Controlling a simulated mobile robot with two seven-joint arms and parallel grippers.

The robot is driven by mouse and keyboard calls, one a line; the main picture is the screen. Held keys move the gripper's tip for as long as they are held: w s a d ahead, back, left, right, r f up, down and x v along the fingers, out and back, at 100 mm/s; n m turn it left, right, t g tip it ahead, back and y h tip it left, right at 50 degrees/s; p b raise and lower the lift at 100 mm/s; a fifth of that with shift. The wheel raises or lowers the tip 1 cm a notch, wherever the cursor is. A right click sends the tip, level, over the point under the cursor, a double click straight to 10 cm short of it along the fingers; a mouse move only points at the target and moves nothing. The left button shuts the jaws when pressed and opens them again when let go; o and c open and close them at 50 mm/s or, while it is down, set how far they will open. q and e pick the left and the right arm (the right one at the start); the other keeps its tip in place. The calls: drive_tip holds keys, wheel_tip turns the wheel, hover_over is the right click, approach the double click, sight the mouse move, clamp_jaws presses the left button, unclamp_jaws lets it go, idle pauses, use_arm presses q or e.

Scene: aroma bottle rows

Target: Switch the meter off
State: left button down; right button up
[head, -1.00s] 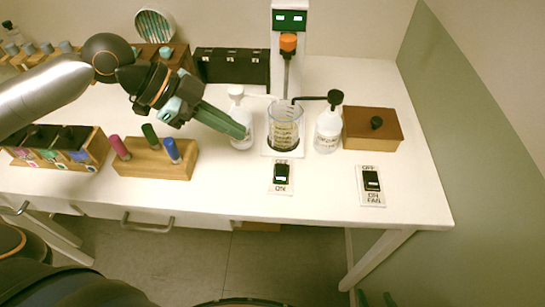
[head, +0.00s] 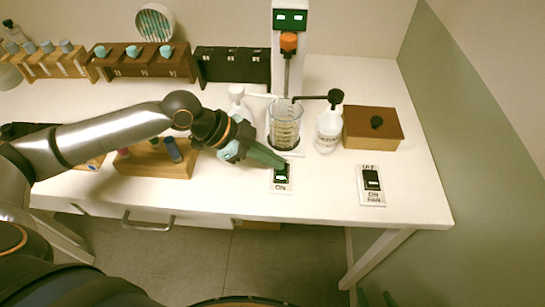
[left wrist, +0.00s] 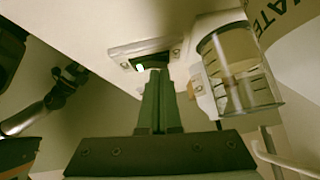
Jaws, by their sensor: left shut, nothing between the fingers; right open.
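A stand with a green two-part display (head: 290,19) rises at the back of the table, above a glass beaker (head: 285,126). In front of the beaker lies a small switch plate (head: 281,187) with a dark green rocker (head: 281,172) and "ON" printed below. My left gripper (head: 282,163) is shut and empty, its tips at the rocker's far end, hiding the upper label. In the left wrist view the shut fingers (left wrist: 160,78) reach the switch plate (left wrist: 125,50); contact is unclear.
A second switch plate (head: 372,198) lies to the right. White bottles (head: 328,130) flank the beaker, with a brown box (head: 372,131) at right. A wooden rack (head: 154,164) stands partly behind my left arm. The table front between the switches is clear.

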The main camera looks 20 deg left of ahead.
idle(0.3)
use_arm(q)
drive_tip(key=shift+w+f+p, duration=0.1)
drive_tip(key=shift+f+p, duration=0.15)
drive_tip(key=shift+p, duration=0.15)
drive_tip(key=shift+f, duration=0.1)
drive_tip(key=shift+s+d+p, duration=0.2)
drive_tip(key=shift+s+p, duration=0.25)
drive_tip(key=shift+s, duration=0.4)
drive_tip(key=shift+w+r, duration=0.1)
drive_tip(key=shift+r, duration=0.1)
